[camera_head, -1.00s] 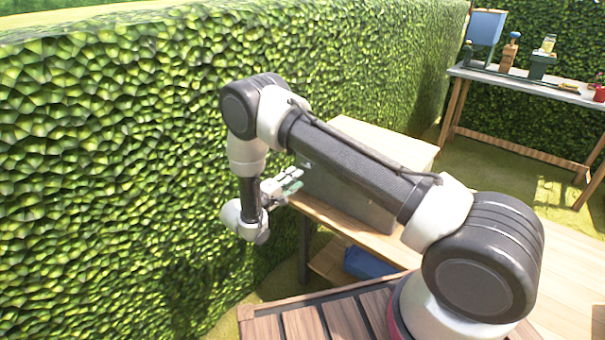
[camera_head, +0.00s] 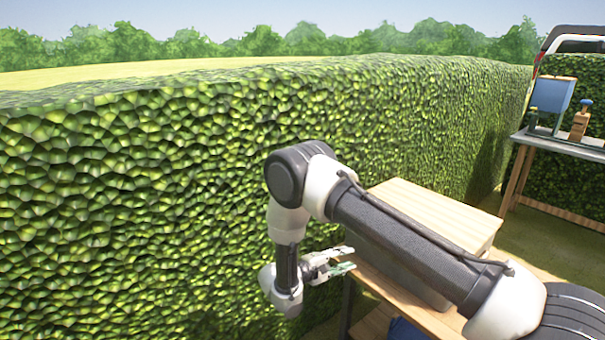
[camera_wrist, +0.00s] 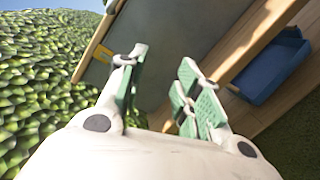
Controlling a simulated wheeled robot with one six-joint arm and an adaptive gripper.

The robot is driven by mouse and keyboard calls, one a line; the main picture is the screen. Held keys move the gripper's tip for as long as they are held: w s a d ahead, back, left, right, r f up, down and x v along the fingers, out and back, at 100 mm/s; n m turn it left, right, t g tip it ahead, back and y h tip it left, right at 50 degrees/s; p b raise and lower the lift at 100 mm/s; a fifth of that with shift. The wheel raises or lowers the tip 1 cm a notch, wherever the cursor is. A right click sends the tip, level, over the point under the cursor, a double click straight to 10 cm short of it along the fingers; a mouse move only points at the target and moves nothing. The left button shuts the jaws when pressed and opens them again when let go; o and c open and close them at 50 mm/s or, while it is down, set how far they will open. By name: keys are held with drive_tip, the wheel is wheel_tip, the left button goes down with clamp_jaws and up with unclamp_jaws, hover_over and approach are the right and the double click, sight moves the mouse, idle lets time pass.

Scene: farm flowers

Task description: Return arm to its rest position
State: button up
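My gripper (camera_head: 345,260) is at the end of my folded arm, at the lower middle of the head view, beside the hedge. In the wrist view my gripper (camera_wrist: 160,95) shows its two fingers with green pads standing apart, with nothing between them. The gripper is open and empty. It points toward a grey box with a wooden top (camera_head: 440,215) on a wooden table. I cannot tell how close the fingertips are to the box.
A tall green hedge (camera_head: 130,200) runs along the left, close to my arm. A blue bin (camera_wrist: 272,70) sits on a low shelf under the table. A workbench (camera_head: 560,145) with a blue container (camera_head: 552,95) and a bottle stands at the back right.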

drive_tip(key=s+d+r+m+g+y, duration=0.1)
drive_tip(key=s+d+r+m+y, duration=0.2)
drive_tip(key=s+r, duration=0.8)
drive_tip(key=s+d+r+m+g+y, duration=0.1)
drive_tip(key=s+d+r+m+y, duration=0.2)
drive_tip(key=s+d+r+y, duration=0.4)
drive_tip(key=s+d+r+m+g+y, duration=0.1)
drive_tip(key=s+d+r+m+y, duration=0.3)
drive_tip(key=s+d+r, duration=0.6)
drive_tip(key=s+r, duration=0.4)
drive_tip(key=r, duration=0.6)
drive_tip(key=shift+s+d+y, duration=0.3)
drive_tip(key=shift+d+y, duration=0.1)
